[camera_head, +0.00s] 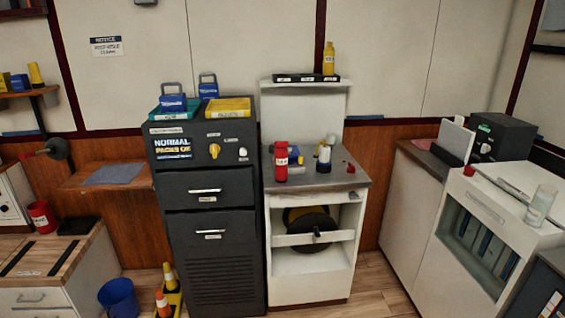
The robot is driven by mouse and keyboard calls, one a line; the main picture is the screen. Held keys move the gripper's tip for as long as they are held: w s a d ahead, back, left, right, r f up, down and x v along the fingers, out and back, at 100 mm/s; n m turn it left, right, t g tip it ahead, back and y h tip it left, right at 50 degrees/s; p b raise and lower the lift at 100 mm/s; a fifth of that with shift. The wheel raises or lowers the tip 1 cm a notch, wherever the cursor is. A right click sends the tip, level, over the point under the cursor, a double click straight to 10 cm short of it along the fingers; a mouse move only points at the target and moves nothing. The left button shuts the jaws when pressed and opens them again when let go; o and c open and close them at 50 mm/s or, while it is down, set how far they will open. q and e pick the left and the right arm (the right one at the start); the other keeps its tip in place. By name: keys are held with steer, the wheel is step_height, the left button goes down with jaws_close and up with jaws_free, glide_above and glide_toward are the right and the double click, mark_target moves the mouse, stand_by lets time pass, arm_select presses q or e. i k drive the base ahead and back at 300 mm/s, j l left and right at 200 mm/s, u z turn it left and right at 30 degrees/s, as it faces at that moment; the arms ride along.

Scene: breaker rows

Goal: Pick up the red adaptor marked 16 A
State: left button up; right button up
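A red cylinder (281,162) with a white label stands upright on the grey top of the white cabinet (322,184) in the middle. Another red cylinder (41,216) with a white label stands on the wooden counter at the far left. Both labels are too small to read with certainty, so I cannot tell which is marked 16 A. Small red pieces lie on the grey top (349,168) and at the right counter's edge (469,171). Neither of my grippers is in view.
Blue and yellow items (296,155) and a white-and-dark bottle (324,159) stand near the middle red cylinder. A tall dark cabinet (209,246) rises to its left. A blue bucket (119,297) and orange-yellow cones (163,304) are on the floor.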

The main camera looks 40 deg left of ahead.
mark_target(281, 158)
steer(key=i+u, duration=0.2)
steer(key=u, duration=0.2)
steer(key=i+u, duration=0.25)
steer(key=u, duration=0.15)
steer(key=i+l+u, duration=0.15)
steer(key=u, duration=0.3)
